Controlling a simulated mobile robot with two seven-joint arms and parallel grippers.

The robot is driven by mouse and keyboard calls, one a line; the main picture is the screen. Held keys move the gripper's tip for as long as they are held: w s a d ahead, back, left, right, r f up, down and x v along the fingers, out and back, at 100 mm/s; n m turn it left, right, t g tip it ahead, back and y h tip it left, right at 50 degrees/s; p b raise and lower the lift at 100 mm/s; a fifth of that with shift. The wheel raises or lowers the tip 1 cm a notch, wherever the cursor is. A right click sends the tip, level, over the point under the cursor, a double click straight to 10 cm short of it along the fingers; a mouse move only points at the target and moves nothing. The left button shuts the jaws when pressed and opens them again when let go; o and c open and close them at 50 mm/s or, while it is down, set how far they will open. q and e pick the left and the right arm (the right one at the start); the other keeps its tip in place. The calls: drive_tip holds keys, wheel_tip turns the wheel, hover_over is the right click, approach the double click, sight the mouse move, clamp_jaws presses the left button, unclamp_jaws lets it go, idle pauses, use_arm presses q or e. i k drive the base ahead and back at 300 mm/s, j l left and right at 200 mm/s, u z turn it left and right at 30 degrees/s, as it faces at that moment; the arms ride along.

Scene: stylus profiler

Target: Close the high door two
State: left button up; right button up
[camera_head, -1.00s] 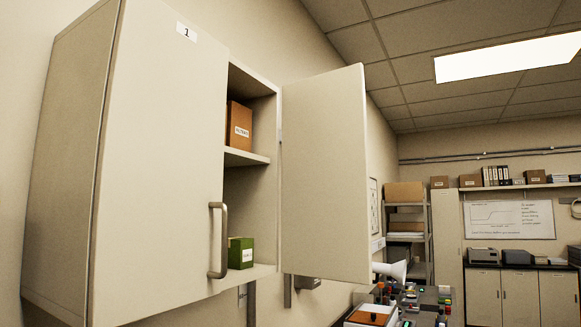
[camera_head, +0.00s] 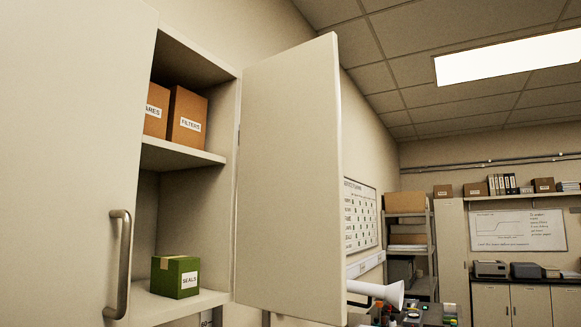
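A wall cabinet fills the left of the head view. Its left door (camera_head: 60,150), with a metal bar handle (camera_head: 119,265), is shut; this door bore the label 1 in the earlier frame. The right door (camera_head: 290,185) stands swung open, hinged at the cabinet's right side, its inner face toward me. No number or handle shows on it from here. The right half of the cabinet (camera_head: 185,158) is open to view. Neither of my grippers is in view.
Brown boxes (camera_head: 187,117) stand on the upper shelf and a green box (camera_head: 175,277) on the lower one. A white horn-shaped thing (camera_head: 380,292) and a cluttered bench lie beyond the open door. Shelving (camera_head: 408,235) stands at the back.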

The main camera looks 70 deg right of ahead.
sight(290, 252)
drive_tip(key=l, duration=0.5)
drive_tip(key=k+l, duration=0.15)
drive_tip(key=l, duration=0.4)
drive_tip(key=l+u, duration=0.1)
drive_tip(key=l, duration=0.45)
drive_tip(key=k+l, duration=0.1)
drive_tip(key=l, duration=0.4)
drive_tip(key=k+l+u, duration=0.1)
drive_tip(key=l, duration=0.4)
drive_tip(key=k+l, duration=0.1)
drive_tip(key=l, duration=0.45)
